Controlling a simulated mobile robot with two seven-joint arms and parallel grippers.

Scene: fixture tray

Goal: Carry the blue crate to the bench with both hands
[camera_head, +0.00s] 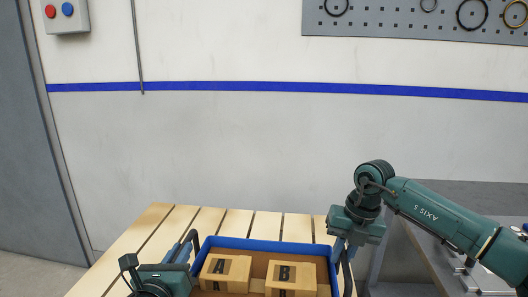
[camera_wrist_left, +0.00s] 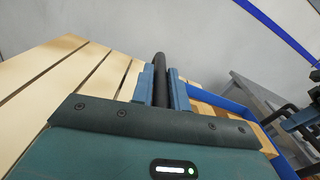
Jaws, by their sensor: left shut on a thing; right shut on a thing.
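The blue crate (camera_head: 265,243) is at the bottom centre of the head view, cut off by the lower edge. Two cardboard boxes, marked A (camera_head: 228,267) and B (camera_head: 292,275), sit in it. My left gripper (camera_head: 184,247) is at its left side. In the left wrist view its fingers (camera_wrist_left: 161,88) are shut on a dark bar handle (camera_wrist_left: 160,66), beside the crate's blue wall (camera_wrist_left: 222,102). My right gripper (camera_head: 343,252) is at the crate's right side, shut on the dark handle there. Whether the crate touches the slats below is hidden.
A pale wooden slatted surface (camera_head: 137,243) lies under and behind the crate. A grey bench (camera_head: 470,195) stands at the right, partly behind my right arm, with metal parts (camera_head: 487,281) low down. A wall with a pegboard (camera_head: 410,18) closes off the back.

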